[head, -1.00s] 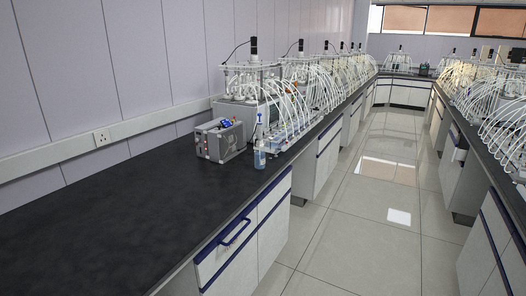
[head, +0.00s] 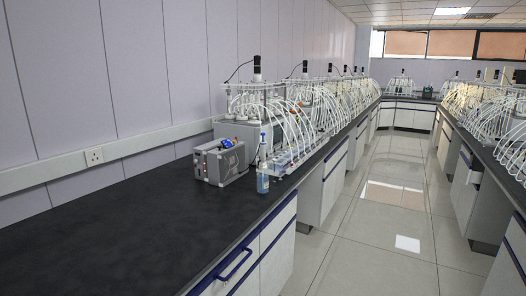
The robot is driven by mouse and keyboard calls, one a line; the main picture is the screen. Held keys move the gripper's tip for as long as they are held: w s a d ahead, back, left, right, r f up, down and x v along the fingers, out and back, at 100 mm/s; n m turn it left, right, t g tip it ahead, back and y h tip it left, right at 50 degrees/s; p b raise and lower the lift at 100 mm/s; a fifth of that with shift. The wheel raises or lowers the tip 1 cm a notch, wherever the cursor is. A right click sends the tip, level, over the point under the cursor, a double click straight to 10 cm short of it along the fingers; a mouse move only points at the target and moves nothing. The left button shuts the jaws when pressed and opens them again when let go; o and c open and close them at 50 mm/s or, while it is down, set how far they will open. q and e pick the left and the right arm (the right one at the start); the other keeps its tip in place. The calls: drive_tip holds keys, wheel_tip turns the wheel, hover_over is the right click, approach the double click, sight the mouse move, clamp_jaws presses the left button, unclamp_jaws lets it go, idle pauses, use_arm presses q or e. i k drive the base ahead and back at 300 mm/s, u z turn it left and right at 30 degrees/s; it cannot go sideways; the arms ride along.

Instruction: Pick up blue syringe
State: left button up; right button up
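A slim upright container (head: 262,180) with a pale blue body and a blue upper part stands near the front edge of the black bench. It looks like a bottle or a syringe; I cannot tell which. A small blue object (head: 227,144) lies on top of a grey metal box (head: 222,165) just left of it. It is too small to tell whether this is the blue syringe. Neither of my grippers shows in the head view.
The black benchtop (head: 110,235) is bare in the foreground. Reactors with many white tubes (head: 290,125) line the bench behind the box. A tiled aisle (head: 385,210) runs between this bench and another on the right. A blue drawer handle (head: 233,264) sticks out below the edge.

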sight(262, 145)
drive_tip(key=z, duration=0.15)
drive_tip(key=i, duration=0.5)
drive_tip(key=z, duration=0.45)
drive_tip(key=i, duration=2.25)
drive_tip(key=u, duration=0.35)
